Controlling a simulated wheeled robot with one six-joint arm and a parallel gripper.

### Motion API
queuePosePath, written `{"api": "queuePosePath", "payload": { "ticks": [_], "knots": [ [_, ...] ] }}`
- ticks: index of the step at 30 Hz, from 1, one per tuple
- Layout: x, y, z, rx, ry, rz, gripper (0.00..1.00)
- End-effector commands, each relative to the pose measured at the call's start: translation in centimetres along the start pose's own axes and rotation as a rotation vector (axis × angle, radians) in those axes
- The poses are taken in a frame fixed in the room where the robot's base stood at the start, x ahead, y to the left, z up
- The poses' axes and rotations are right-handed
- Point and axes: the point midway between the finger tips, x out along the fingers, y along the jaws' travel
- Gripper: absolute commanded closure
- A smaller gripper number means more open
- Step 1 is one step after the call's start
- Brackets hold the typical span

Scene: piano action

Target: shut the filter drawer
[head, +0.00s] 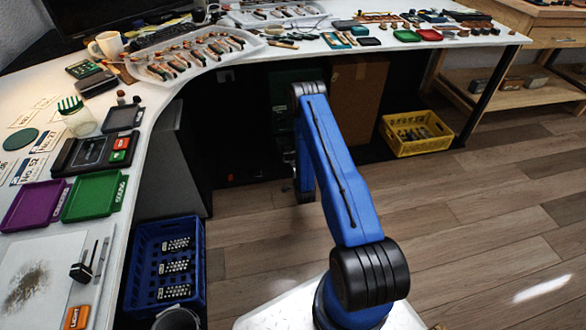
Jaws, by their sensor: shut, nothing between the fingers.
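My blue arm reaches into the dark space under the white desk. My gripper (287,184) is low there, small and partly hidden by the arm's own links. It is shut, with nothing seen held in it. A dark housing (238,140) stands under the desk just left of the gripper, with a small reddish spot low on its front. I cannot make out the filter drawer clearly in this shadow, nor how far out it is. I cannot tell whether the gripper touches anything.
A blue crate (134,275) with labelled parts stands on the floor at left. The desk (215,88) curves overhead, covered in trays and tools. The wooden floor (470,230) at right is clear.

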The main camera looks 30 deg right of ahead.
Motion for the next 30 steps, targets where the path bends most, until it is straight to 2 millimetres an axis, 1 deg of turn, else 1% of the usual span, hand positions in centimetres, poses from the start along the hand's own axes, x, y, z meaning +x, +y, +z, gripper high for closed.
{"api": "queuePosePath", "payload": {
  "ticks": [5, 12, 18, 24, 30],
  "knots": [
    [3.3, -0.8, -0.1, 0.000, 0.000, -0.004, 1.00],
    [8.4, -1.9, -0.2, 0.000, 0.000, -0.003, 1.00],
    [11.7, -2.7, -0.2, 0.000, 0.000, -0.002, 1.00],
    [13.6, -3.0, -0.3, 0.000, 0.000, -0.001, 1.00],
    [14.2, -3.2, -0.3, 0.000, 0.000, -0.001, 1.00]
  ]
}}
